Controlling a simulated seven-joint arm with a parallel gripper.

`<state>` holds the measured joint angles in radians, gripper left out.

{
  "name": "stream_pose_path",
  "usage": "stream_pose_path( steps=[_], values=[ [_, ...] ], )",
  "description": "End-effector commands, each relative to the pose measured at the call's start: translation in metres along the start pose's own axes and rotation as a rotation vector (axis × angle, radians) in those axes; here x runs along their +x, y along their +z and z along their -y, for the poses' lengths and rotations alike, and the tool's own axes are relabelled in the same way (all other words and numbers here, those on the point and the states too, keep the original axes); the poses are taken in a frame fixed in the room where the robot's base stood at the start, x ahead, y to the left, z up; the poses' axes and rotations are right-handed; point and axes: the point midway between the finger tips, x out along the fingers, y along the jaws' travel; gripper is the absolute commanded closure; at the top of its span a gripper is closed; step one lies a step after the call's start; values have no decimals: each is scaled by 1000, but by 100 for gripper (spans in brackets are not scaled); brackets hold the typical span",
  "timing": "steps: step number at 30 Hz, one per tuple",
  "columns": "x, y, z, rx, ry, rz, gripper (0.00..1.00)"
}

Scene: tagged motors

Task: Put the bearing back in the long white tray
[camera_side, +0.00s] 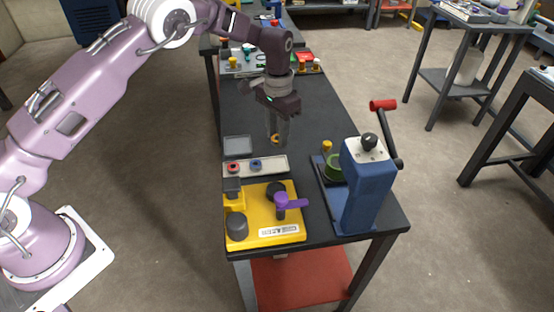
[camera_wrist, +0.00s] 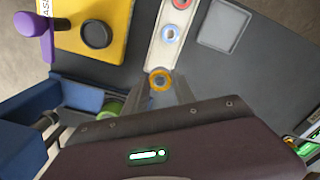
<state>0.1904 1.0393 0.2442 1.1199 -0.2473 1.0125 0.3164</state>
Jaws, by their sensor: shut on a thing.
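My gripper (camera_side: 277,140) is shut on a bearing with an orange-yellow ring (camera_side: 275,138), held at the fingertips above the dark bench. In the wrist view the bearing (camera_wrist: 160,89) sits between the fingertips (camera_wrist: 161,82), its round face towards the camera. The long white tray (camera_side: 277,165) lies on the bench, nearer the side camera than the bearing. It holds a red-ringed bearing (camera_side: 233,167) and a blue-ringed bearing (camera_side: 256,165). In the wrist view the tray's bare end (camera_wrist: 158,56) appears just beyond the held bearing, which is apart from it.
A shallow grey tray (camera_side: 238,145) lies beside the white tray. A yellow fixture (camera_side: 262,232) with a purple handle (camera_side: 290,202) stands at the near side. A blue press (camera_side: 366,185) with a red-gripped lever stands at the right. Small parts fill the bench's far end.

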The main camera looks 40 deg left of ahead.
Motion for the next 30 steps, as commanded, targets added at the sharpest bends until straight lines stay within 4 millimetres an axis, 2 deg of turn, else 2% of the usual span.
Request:
stream_pose_path(
  steps=[3, 8, 12, 30],
  values=[
    [25, 1, 0, -1, 0, 1, 100],
    [45, 1, 0, -2, 0, 1, 100],
    [70, 1, 0, -1, 0, 0, 100],
    [81, 0, 0, -3, 0, -3, 100]
  ],
)
